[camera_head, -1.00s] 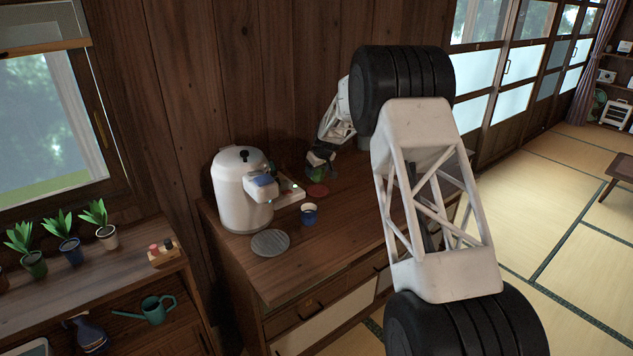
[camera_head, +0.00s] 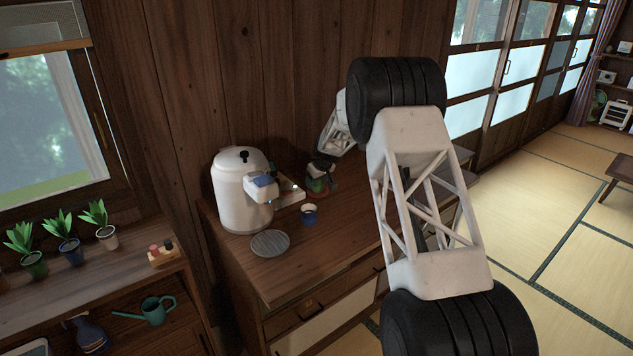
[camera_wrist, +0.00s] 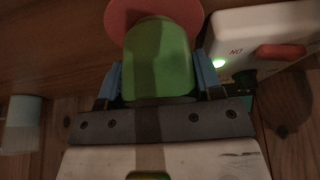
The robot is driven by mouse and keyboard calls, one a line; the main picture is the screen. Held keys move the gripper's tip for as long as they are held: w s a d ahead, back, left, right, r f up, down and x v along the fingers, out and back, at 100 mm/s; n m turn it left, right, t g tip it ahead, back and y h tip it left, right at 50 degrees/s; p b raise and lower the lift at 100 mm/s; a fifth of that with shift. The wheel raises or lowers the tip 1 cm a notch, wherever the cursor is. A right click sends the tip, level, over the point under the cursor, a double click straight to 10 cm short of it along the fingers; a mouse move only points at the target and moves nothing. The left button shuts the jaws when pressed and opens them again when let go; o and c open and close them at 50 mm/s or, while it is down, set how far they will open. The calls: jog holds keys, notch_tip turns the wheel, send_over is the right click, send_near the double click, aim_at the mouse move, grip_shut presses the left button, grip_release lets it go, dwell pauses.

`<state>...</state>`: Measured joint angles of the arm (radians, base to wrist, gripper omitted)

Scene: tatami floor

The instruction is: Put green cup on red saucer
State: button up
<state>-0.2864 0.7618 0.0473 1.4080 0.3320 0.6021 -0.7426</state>
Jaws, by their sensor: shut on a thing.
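The green cup (camera_wrist: 158,65) sits between the blue fingers of my gripper (camera_wrist: 160,80), which are shut on it, in the wrist view. The red saucer (camera_wrist: 117,14) shows behind the cup in that view, and the cup overlaps much of it. In the head view my gripper (camera_head: 321,168) is at the back of the cabinet top, and the green cup (camera_head: 316,185) is just below it. The cup covers most of the saucer there. I cannot tell whether the cup touches the saucer.
A white dispenser (camera_head: 231,195) stands left of the cup; its panel with a red lever (camera_wrist: 281,51) is close to my right finger in the wrist view. A blue cup (camera_head: 309,216) and a grey round mat (camera_head: 270,244) are in front. The cabinet's front right is clear.

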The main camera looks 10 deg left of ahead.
jog(key=shift+f, duration=0.15)
jog(key=o, duration=1.1)
jog(key=shift+v, duration=6.1)
